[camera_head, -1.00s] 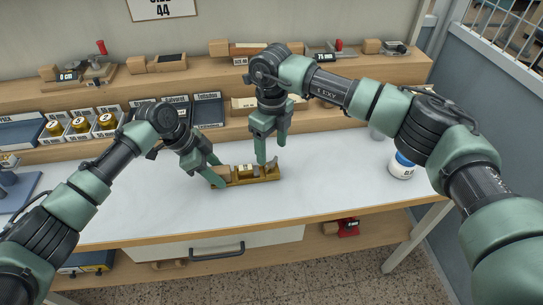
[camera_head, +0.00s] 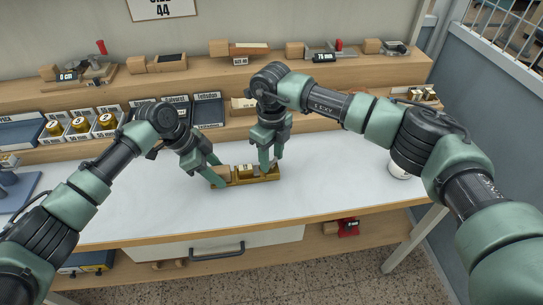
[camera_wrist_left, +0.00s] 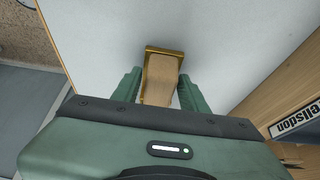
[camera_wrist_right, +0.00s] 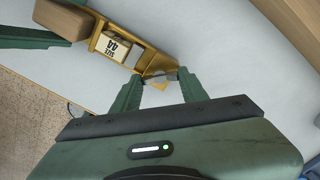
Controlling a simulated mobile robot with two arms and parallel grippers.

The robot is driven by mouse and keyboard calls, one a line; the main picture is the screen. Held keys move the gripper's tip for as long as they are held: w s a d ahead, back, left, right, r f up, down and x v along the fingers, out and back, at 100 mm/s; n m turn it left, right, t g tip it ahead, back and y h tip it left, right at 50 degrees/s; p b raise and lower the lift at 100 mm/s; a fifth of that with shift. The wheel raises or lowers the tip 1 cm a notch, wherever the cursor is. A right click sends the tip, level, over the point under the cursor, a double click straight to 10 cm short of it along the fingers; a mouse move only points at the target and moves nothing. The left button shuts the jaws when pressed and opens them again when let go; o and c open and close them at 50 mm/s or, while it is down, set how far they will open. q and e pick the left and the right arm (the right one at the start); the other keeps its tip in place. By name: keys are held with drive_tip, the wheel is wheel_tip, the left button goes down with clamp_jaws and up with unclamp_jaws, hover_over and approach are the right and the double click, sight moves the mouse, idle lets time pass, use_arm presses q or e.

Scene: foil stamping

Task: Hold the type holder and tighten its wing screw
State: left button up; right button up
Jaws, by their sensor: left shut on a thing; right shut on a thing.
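The brass type holder (camera_head: 258,180) lies on the white bench, with a wooden handle (camera_head: 223,171) at its left end. My left gripper (camera_head: 219,174) is shut on the handle; the left wrist view shows its fingers on both sides of the handle (camera_wrist_left: 160,80). A "SIZE 44" block (camera_wrist_right: 112,46) sits inside the holder (camera_wrist_right: 148,58). My right gripper (camera_head: 270,167) is down at the holder's right end, shut on the wing screw (camera_wrist_right: 160,75), a small grey piece mostly hidden between its fingertips.
A stepped wooden shelf (camera_head: 330,85) with tools and labelled trays runs along the back. A white jar (camera_head: 400,167) stands at the right, partly behind my right arm. The bench (camera_head: 130,210) around the holder is clear.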

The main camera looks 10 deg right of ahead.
drive_tip(key=m, duration=0.3)
drive_tip(key=shift+m, duration=2.3)
drive_tip(key=o, duration=1.4)
drive_tip(key=shift+r, duration=0.15)
wheel_tip(320, 180, up, 12)
drive_tip(key=shift+f, duration=0.1)
